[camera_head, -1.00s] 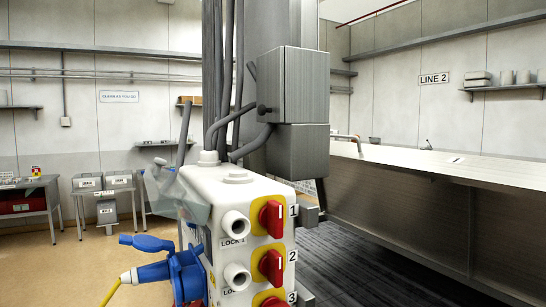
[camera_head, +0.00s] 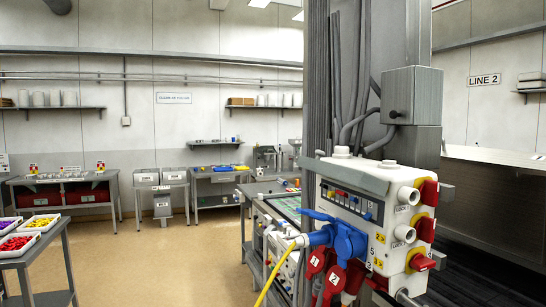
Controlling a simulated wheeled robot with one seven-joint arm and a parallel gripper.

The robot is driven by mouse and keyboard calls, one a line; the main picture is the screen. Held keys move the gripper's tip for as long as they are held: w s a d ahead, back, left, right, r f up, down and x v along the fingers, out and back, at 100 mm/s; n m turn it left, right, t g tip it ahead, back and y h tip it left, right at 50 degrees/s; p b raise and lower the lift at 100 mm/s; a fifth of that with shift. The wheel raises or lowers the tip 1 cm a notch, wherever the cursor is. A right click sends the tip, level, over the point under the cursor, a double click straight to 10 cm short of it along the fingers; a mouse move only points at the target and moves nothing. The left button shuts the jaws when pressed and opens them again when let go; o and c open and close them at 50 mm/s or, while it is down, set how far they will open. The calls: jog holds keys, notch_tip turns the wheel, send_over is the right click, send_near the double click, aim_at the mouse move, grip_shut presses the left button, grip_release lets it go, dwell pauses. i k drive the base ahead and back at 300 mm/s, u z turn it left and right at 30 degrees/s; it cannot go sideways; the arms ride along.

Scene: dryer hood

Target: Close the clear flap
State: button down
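The clear flap (camera_head: 352,176) is a greyish see-through cover on the white power box (camera_head: 375,205) in the head view, right of centre. It sticks out from the upper part of the box face, raised like a small awning. Below it a recessed row of small coloured switches (camera_head: 350,199) lies uncovered. My gripper is not in view.
A blue plug (camera_head: 338,238) with a yellow cable (camera_head: 272,270) juts from the box below the flap, with red sockets (camera_head: 330,275) beneath. Red rotary switches (camera_head: 426,228) line its right side. A grey column stands behind. Open floor (camera_head: 160,255) lies to the left.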

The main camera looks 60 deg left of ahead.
aim_at(320, 154)
jog(key=k, duration=0.2)
jog(key=u, duration=1.05)
